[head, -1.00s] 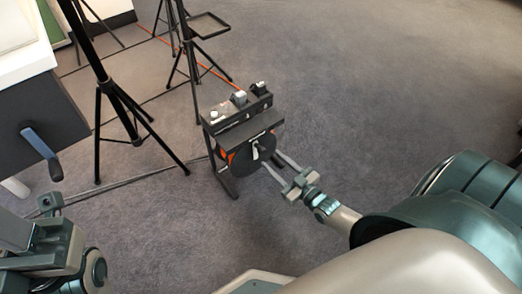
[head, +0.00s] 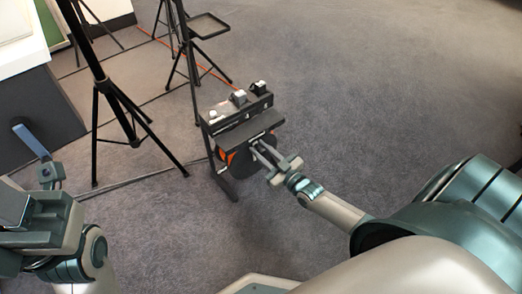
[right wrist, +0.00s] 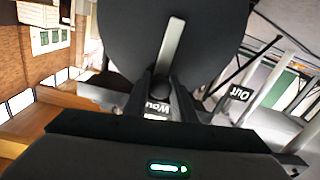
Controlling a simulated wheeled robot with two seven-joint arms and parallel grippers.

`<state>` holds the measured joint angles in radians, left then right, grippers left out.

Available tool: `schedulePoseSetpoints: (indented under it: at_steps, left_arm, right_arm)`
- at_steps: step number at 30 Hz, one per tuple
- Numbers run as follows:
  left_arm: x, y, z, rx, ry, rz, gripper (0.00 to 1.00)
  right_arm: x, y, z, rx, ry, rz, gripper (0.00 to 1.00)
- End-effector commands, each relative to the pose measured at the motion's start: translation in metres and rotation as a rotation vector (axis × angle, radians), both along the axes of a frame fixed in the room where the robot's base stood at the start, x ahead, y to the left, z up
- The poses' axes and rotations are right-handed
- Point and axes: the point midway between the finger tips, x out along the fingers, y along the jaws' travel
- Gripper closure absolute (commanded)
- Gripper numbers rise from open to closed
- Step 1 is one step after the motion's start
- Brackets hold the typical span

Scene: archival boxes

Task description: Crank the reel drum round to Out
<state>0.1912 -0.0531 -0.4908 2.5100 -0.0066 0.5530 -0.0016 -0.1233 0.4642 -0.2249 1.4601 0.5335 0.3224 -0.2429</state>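The reel drum (head: 266,161) is a dark disc with orange showing at its left, on the front of a low black stand. In the right wrist view the drum (right wrist: 172,30) fills the top, and its pale crank arm (right wrist: 172,45) points down to my fingers. My right gripper (head: 258,148) is at the crank; its fingers (right wrist: 157,88) look closed in around the handle, whose grip they mostly hide. An "Out" label (right wrist: 240,93) is to the right, and a partly covered label starting "Wou" (right wrist: 158,108) is behind my fingers. My left gripper (head: 50,174) is at lower left; its fingers are unclear.
Black tripods (head: 119,110) stand left of and behind the reel stand, one with a small tray (head: 208,25). A dark box with a blue lever (head: 30,140) is at the left. An orange cable (head: 205,62) runs behind. Carpet to the right is clear.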

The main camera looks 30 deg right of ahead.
Motion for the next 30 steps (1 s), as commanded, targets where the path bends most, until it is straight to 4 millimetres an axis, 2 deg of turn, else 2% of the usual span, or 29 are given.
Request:
schedulePoseSetpoints:
  at_steps: [1, 3, 17, 19, 21, 30]
  left_arm:
    - [0.000, 0.000, 0.000, 0.000, 0.001, 0.001, 0.58]
    - [0.000, 0.000, -0.001, 0.001, 0.002, 0.002, 0.58]
    - [0.002, 0.006, 0.003, -0.005, 0.013, 0.018, 0.58]
    - [0.002, 0.010, 0.003, -0.007, 0.016, 0.028, 0.58]
    - [0.005, 0.015, -0.007, 0.008, 0.050, 0.050, 0.58]
    - [0.005, 0.030, -0.014, 0.019, 0.101, 0.099, 0.58]
  right_arm:
    - [0.000, 0.000, 0.000, 0.000, 0.000, 0.000, 0.90]
    - [0.000, 0.000, 0.000, 0.000, 0.000, 0.000, 1.00]
    - [-0.001, 0.005, 0.002, -0.057, -0.004, -0.002, 1.00]
    - [-0.001, 0.007, 0.002, -0.087, -0.005, -0.001, 1.00]
    - [-0.001, 0.010, 0.002, -0.124, -0.007, -0.001, 1.00]
    - [-0.003, 0.029, -0.003, -0.354, -0.024, -0.001, 1.00]
